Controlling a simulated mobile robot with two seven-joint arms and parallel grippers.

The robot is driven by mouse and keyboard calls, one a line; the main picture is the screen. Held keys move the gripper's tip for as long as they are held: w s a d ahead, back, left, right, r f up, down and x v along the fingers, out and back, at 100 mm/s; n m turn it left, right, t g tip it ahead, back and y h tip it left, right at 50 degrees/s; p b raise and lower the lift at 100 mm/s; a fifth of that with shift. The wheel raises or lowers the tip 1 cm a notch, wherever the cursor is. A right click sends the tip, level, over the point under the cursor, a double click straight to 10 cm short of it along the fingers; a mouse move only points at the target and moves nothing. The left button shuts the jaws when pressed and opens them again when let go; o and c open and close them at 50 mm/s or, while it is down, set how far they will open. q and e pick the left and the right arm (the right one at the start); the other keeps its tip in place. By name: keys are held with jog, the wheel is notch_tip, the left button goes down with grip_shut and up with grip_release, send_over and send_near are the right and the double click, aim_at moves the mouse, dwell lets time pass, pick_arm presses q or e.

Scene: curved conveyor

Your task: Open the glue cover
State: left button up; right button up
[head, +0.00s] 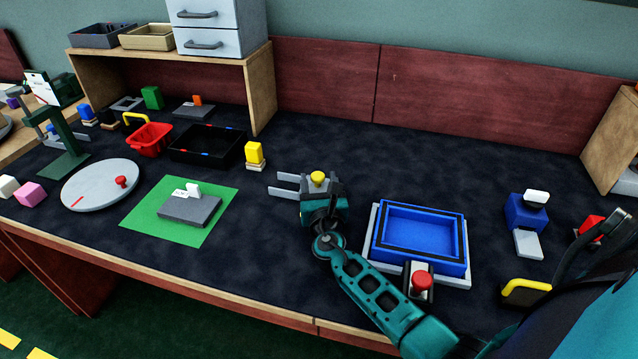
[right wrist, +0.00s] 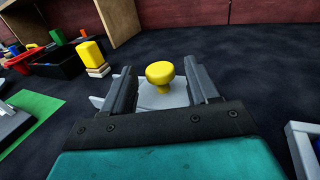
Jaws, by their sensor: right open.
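A yellow round knob (head: 318,178) stands on a light grey part near the middle of the table; I take this to be the glue cover's handle. My right gripper (head: 317,188) is at this part. In the right wrist view the knob (right wrist: 160,75) shows between the fingers of the right gripper (right wrist: 160,85), which are apart. I cannot tell whether they touch it. Much of the grey part is hidden by the gripper. My left gripper is not in view.
A blue tray (head: 462,240) in a grey frame lies right of my right gripper, with a red knob (head: 421,281) at its front. A yellow block (head: 254,153) and black bin (head: 238,153) stand back left. A green mat (head: 148,213) lies left. Dark table is clear behind.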

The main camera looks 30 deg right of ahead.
grip_shut()
dwell(0.4)
